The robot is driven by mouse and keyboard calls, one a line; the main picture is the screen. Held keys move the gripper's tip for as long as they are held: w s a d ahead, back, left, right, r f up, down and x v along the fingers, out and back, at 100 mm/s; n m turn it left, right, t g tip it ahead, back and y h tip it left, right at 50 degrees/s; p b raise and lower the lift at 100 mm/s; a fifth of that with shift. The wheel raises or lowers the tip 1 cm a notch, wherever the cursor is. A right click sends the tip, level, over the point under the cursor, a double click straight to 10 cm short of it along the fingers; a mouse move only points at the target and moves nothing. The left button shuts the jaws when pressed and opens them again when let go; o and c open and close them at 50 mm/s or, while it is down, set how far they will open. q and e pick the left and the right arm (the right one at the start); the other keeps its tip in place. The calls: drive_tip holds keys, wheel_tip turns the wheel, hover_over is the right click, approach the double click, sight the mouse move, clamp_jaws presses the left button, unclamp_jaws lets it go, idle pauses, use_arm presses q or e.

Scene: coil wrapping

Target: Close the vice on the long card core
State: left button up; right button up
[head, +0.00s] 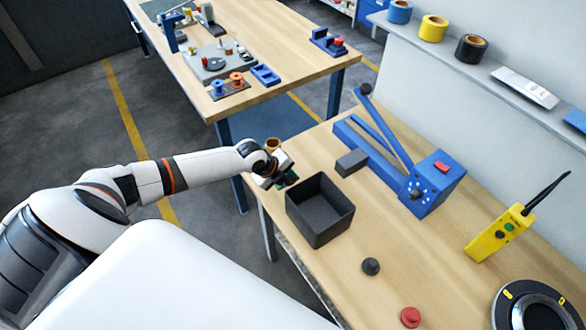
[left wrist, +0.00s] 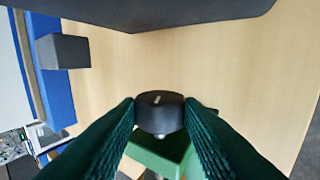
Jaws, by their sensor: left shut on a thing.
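My left gripper (head: 284,178) is at the near left edge of the workbench, beside the dark bin. In the left wrist view its two dark green fingers (left wrist: 159,118) are shut on a black round knob (left wrist: 158,99) with a white mark and a metal stem. A green body, apparently the vice (left wrist: 162,154), lies just behind the knob. In the head view the gripper hides most of the vice. A brown card core (head: 272,144) shows only its upper end, just behind the gripper; whether the jaws touch it cannot be seen. My right gripper is not in view.
A dark open bin (head: 320,210) stands right beside the gripper. Beyond it are a grey block (head: 351,162) and a blue lever tool (head: 430,188). A grey knob (head: 371,266) and a red knob (head: 410,317) sit nearer. The bench middle is mostly clear.

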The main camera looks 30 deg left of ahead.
use_arm(q)
drive_tip(key=shift+w+d+r+g+y, duration=0.1)
drive_tip(key=shift+w+g+y, duration=0.1)
drive_tip(key=shift+g, duration=0.35)
drive_tip(key=shift+w+d+r+g+y, duration=0.1)
drive_tip(key=shift+g+y, duration=0.1)
drive_tip(key=shift+g, duration=0.35)
drive_tip(key=shift+s+f+g, duration=0.1)
drive_tip(key=shift+f+g, duration=0.05)
drive_tip(key=shift+g, duration=0.15)
drive_tip(key=shift+w+g+y, duration=0.2)
drive_tip(key=shift+g+y, duration=0.1)
drive_tip(key=shift+g, duration=0.1)
drive_tip(key=shift+w+d+f+g+y, duration=0.15)
drive_tip(key=shift+g+y, duration=0.25)
drive_tip(key=shift+g, duration=0.5)
drive_tip(key=shift+g+b, duration=0.3)
